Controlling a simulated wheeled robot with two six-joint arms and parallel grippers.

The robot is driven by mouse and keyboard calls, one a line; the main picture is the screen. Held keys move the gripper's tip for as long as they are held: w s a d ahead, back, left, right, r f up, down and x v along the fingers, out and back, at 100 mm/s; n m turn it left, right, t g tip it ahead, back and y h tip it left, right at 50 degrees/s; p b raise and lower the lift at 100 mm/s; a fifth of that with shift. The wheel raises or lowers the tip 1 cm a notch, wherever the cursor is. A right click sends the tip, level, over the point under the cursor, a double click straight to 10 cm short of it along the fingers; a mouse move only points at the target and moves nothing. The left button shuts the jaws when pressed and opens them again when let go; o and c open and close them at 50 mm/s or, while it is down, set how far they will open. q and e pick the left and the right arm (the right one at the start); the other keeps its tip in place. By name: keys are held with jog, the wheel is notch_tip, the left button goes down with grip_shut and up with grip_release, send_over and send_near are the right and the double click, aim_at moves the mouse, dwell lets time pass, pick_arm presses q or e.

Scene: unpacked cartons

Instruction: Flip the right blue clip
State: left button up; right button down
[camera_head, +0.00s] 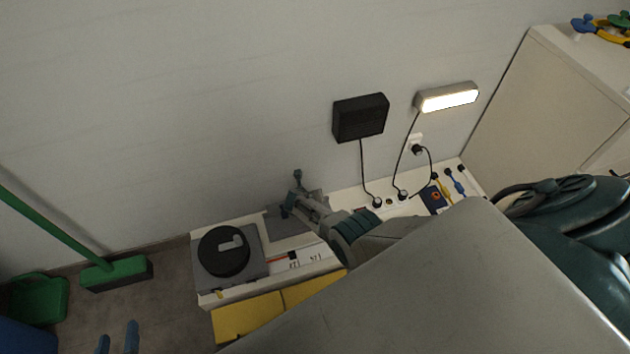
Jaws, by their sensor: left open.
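I cannot tell for sure which thing is the right blue clip. A small blue piece (455,181) lies at the right end of the white bench top, beside a yellow one. A blue part (583,21) also shows on the cabinet at the top right. My left gripper (289,194) is open and empty over the back of the bench, apart from all of these. My right gripper is not in view.
The white bench (213,297) carries a black round device (224,251) and corded plugs. A black box (361,118) and a lit lamp (448,97) hang on the wall. A green broom (117,273) stands left. My grey body hides the lower right.

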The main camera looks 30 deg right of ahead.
pick_arm(q)
jog(key=shift+s+d+f+g, duration=0.35)
jog(key=shift+s+f+g, duration=0.15)
jog(key=shift+s+f, duration=0.1)
jog(key=shift+s+d+f+g, duration=0.3)
jog(key=shift+s+f+g, duration=0.2)
jog(key=shift+s+f, duration=0.1)
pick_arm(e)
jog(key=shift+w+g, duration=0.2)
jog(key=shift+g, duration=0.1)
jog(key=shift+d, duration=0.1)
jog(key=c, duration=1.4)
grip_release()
pick_arm(q)
jog(key=shift+w, duration=0.1)
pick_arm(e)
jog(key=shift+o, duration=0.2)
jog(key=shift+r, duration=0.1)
